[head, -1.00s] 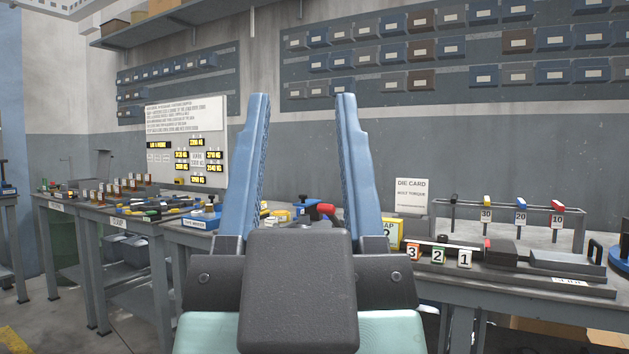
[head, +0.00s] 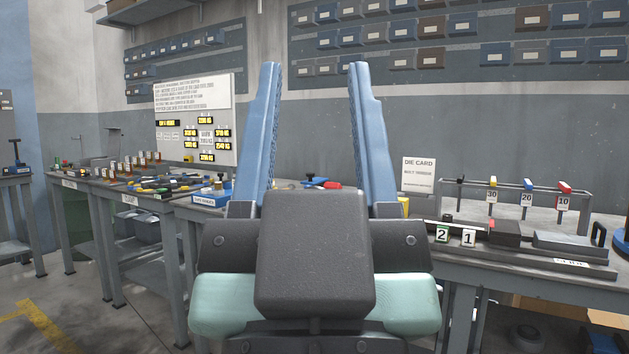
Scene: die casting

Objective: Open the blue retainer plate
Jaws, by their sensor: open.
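My gripper (head: 314,72) fills the middle of the head view. Its two long blue fingers point up and away, well apart, with nothing between them. The dark body and pale green arm parts below hide part of the bench. No blue retainer plate can be picked out for certain. On the right bench, a dark fixture (head: 520,262) carries number tags 2 (head: 443,234) and 1 (head: 468,238). Behind it, a rack (head: 535,187) holds yellow, blue and red capped pieces tagged 30, 20 and 10. A blue round part (head: 621,235) is cut off at the right edge.
A left bench (head: 90,182) holds many small tools and a blue labelled block (head: 211,196). A white notice board (head: 195,122) and a die card (head: 419,175) stand behind. Blue and brown bins (head: 430,27) line the wall. Floor at the lower left is clear.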

